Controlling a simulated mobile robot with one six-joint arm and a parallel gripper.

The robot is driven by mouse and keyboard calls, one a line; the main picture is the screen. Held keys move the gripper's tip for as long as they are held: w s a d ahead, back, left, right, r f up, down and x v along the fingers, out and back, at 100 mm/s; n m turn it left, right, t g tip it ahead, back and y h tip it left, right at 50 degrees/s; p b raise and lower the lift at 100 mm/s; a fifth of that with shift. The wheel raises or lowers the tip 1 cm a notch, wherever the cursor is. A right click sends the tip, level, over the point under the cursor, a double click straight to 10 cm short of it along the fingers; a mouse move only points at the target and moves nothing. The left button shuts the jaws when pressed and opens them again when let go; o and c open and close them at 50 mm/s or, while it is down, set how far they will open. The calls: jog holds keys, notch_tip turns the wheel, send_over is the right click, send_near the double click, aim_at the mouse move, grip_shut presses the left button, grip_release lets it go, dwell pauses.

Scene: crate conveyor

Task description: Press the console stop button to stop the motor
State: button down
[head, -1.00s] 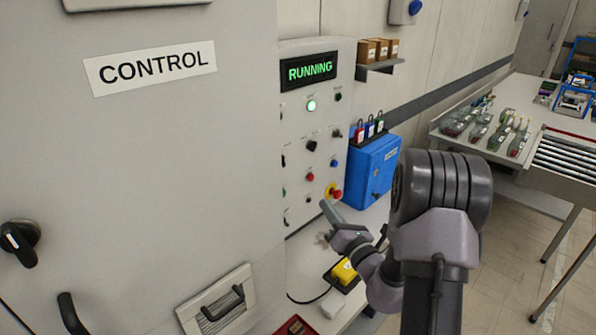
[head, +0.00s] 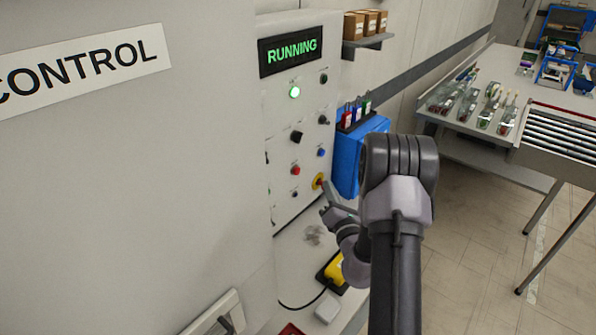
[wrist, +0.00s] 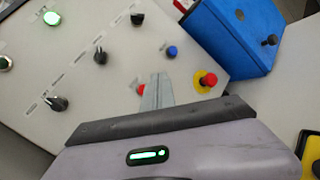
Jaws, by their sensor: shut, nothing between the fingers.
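The grey console panel (head: 305,132) carries a display reading RUNNING (head: 290,49) and a lit green lamp (head: 294,92). A small red button (head: 296,170) sits low on it; in the wrist view the red button (wrist: 141,90) is partly hidden behind my fingers. My gripper (wrist: 158,78) is shut and empty, pointing at the panel between the two red buttons. I cannot tell whether its tips touch the panel.
A blue button (wrist: 171,52) and black knobs (wrist: 100,55) are close by on the panel. A blue box (head: 358,150) is just right of it. A yellow device (head: 334,270) lies on the shelf below. The large CONTROL cabinet (head: 130,190) stands left; open floor (head: 460,240) is right.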

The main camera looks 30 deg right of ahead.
jog(key=w+a+p, duration=0.2)
jog(key=w, duration=0.5)
jog(key=shift+w+a, duration=0.15)
jog(key=shift+a, duration=0.15)
dwell(1.7)
jog(key=shift+w+a, duration=0.15)
jog(key=shift+w, duration=0.25)
jog(key=shift+w+a+p, duration=0.1)
jog(key=shift+w+p, duration=0.25)
jog(key=shift+w, duration=0.05)
dwell(0.7)
jog(key=shift+s, duration=0.1)
jog(key=shift+s+d, duration=0.25)
jog(key=shift+s, duration=0.45)
jog(key=s, duration=0.1)
jog(key=s+d+b, duration=0.1)
jog(key=s, duration=0.2)
jog(key=shift+s+d, duration=0.3)
jog(key=shift+s, duration=0.05)
